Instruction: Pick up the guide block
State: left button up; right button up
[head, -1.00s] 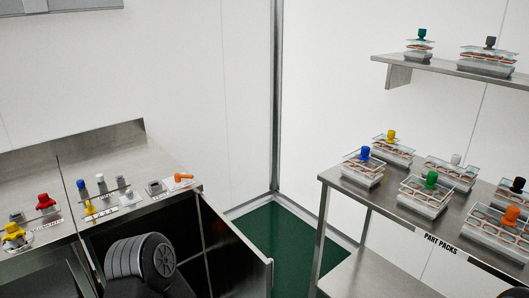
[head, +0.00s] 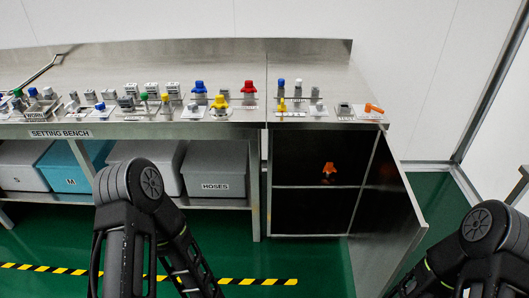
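I cannot tell for certain which part is the guide block. A row of small parts stands on the steel setting bench (head: 215,60) in the head view, including blue (head: 199,91), yellow (head: 220,101) and red (head: 249,88) knobbed pieces. An orange piece (head: 328,172) sits inside the dark open cabinet below the bench's right part. An orange-handled item (head: 373,108) lies at the bench's right end. My two black arms show at the bottom, in front of the bench and apart from the parts. Neither gripper's fingertips are in view.
Grey bins (head: 216,170) and a blue bin (head: 63,165) stand under the bench. The cabinet's open door (head: 393,225) juts out at its right. A yellow-black floor stripe (head: 100,273) crosses the green floor, which looks clear in front of the bench.

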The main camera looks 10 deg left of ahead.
aim_at(126, 101)
jog(key=u, duration=1.25)
jog(key=i+u, duration=0.3)
jog(key=i, duration=0.15)
jog(key=i+l+u, duration=0.1)
jog(key=i+u, duration=0.2)
jog(key=i, duration=0.15)
jog(key=i+l+u, duration=0.3)
jog(key=i, duration=0.15)
jog(key=j, duration=0.1)
